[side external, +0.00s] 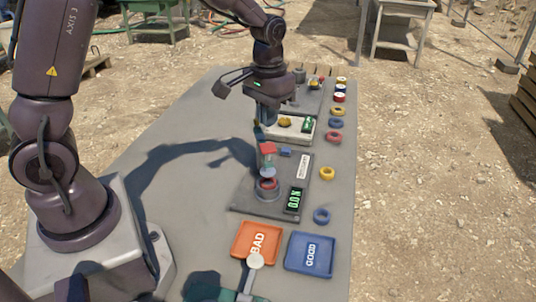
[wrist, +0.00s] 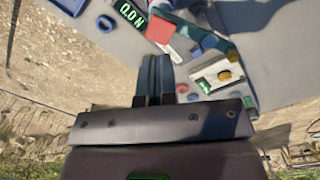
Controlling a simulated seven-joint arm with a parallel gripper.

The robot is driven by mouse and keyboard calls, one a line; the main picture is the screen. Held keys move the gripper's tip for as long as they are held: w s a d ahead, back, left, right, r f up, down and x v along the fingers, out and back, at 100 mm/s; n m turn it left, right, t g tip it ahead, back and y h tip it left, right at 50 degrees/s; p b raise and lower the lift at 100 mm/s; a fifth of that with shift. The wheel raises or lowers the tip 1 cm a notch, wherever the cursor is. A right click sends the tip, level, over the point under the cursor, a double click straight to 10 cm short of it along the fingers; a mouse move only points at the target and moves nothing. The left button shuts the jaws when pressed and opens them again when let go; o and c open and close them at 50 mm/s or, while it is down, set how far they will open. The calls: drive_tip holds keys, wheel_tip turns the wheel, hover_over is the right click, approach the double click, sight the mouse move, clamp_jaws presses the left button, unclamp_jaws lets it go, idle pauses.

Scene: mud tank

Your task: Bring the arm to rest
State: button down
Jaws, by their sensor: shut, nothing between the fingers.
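My gripper (side external: 259,132) hangs over the middle of the grey table (side external: 185,165), pointing down. In the side view it is close behind a red-topped press (side external: 268,149). In the wrist view my gripper (wrist: 156,60) has its two dark blue fingers side by side, with nothing between them. The red top (wrist: 160,28) lies just past the fingertips there. I cannot tell the exact gap between the fingers and the things below.
The press plate has a green display (side external: 293,201). An orange BAD tray (side external: 238,252) and a blue GOOD tray (side external: 291,262) lie at the front. Several coloured rings, one yellow (side external: 327,174), line the right edge. The table's left side is clear.

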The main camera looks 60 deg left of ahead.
drive_tip(key=shift+r, duration=0.25)
drive_tip(key=s+d+r+m+t, duration=0.1)
drive_tip(key=s+d+r+t, duration=0.1)
drive_tip(key=s+r, duration=0.4)
drive_tip(key=s+d+r+m+t, duration=0.2)
drive_tip(key=s+r, duration=0.5)
drive_tip(key=s, duration=0.5)
drive_tip(key=shift+s+d+r+t, duration=0.15)
drive_tip(key=shift+d+r+t, duration=0.15)
drive_tip(key=shift+t, duration=0.5)
